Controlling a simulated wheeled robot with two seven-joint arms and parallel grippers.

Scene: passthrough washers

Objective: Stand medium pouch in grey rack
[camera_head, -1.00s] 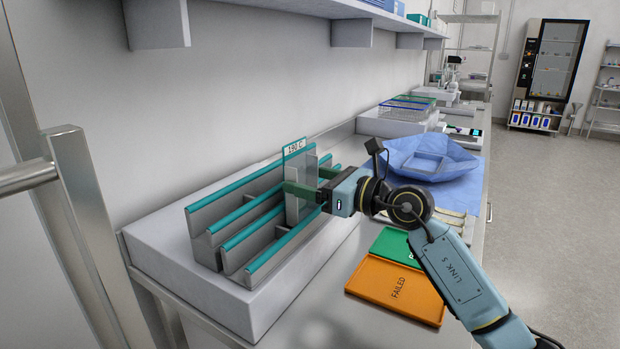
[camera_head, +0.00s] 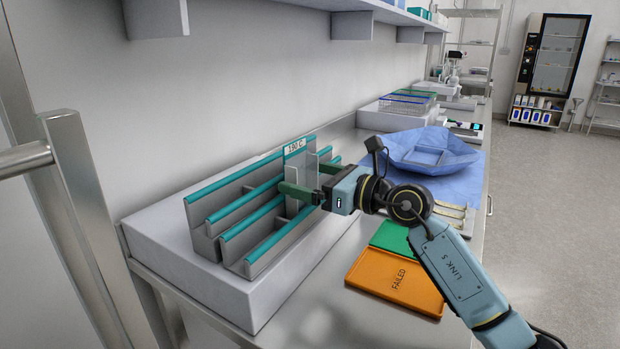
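The grey rack (camera_head: 262,255) has several grey rails with teal top edges and stands on a white block on the bench at the left. A clear pouch (camera_head: 297,174) stands upright between rails in its right part, with a teal-edged label reading "180 C" at its top. My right gripper (camera_head: 306,180) reaches in from the right with its green fingers apart, one on the near side of the pouch and one on the far side. I see no firm pinch. The pouch's lower edge is partly hidden by the rails. My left gripper is out of view.
An orange tray marked FAILED (camera_head: 390,285) and a green tray (camera_head: 392,237) lie right of the rack, under my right arm. A blue wrap (camera_head: 465,158) with a shallow tray and wire baskets (camera_head: 408,103) lie farther back. A wall shelf (camera_head: 345,8) overhangs the bench.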

